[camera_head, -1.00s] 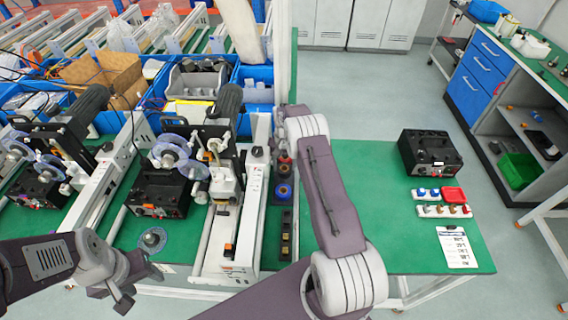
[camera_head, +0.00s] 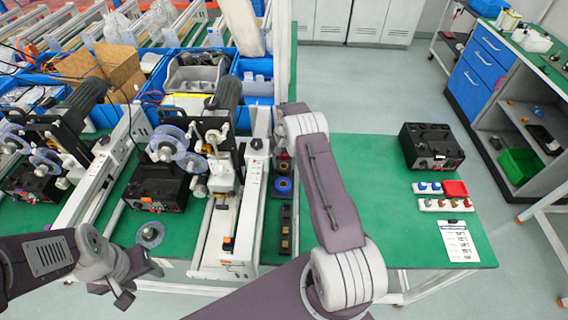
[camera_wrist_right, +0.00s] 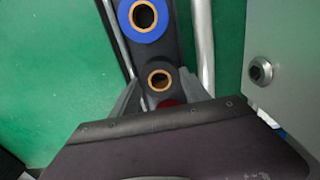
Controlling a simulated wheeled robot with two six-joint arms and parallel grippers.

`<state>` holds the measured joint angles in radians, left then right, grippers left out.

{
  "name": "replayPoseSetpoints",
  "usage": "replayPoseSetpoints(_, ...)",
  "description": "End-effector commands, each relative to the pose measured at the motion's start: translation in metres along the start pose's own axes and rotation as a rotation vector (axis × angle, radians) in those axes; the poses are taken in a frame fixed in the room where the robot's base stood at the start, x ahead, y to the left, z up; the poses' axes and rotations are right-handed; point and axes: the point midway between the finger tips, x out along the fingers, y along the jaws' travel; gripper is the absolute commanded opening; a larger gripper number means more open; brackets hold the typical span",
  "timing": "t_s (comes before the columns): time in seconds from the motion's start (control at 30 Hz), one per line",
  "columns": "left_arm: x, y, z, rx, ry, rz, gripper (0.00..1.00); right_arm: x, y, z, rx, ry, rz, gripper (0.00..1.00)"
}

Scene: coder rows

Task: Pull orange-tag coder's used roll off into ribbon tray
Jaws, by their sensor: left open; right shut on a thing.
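A black coder (camera_head: 155,187) stands left of centre in the head view, with clear reel discs (camera_head: 168,144) on its arms. An orange tag (camera_head: 228,243) shows on the white rail (camera_head: 222,218) beside it. I cannot tell which reel is its used roll. A loose clear reel (camera_head: 150,234) lies on the green bench. My left gripper (camera_head: 124,286) is open and empty near it. My right gripper (camera_wrist_right: 160,80) is shut on a roll in a narrow black rack. A dark roll with a tan core (camera_wrist_right: 160,79) shows between its fingers; a red roll (camera_wrist_right: 170,103) is partly hidden.
A blue roll (camera_head: 283,185) sits in the rack beside a white rail post. A second coder (camera_head: 38,181) stands at far left.

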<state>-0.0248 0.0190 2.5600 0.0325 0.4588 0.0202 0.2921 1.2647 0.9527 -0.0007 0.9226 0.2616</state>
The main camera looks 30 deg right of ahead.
Motion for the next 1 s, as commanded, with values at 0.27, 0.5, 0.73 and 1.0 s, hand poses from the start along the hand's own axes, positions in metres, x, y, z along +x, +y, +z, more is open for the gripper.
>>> replayPoseSetpoints(0.27, 0.003, 0.0, 0.0, 0.0, 0.0, 0.0, 0.51, 0.003, 0.0, 0.0, 0.0, 0.0, 0.0, 0.78)
replayPoseSetpoints(0.5, 0.003, 0.0, 0.0, 0.0, 0.0, 0.0, 0.51, 0.003, 0.0, 0.0, 0.0, 0.0, 0.0, 0.79)
replayPoseSetpoints(0.73, 0.01, 0.0, 0.001, 0.0, 0.0, 0.0, 0.51, -0.019, 0.0, -0.001, 0.0, 0.005, -0.001, 0.79)
replayPoseSetpoints(1.0, 0.021, 0.0, 0.002, 0.0, 0.0, 0.0, 0.51, -0.075, 0.0, -0.001, 0.0, 0.002, 0.0, 0.79)
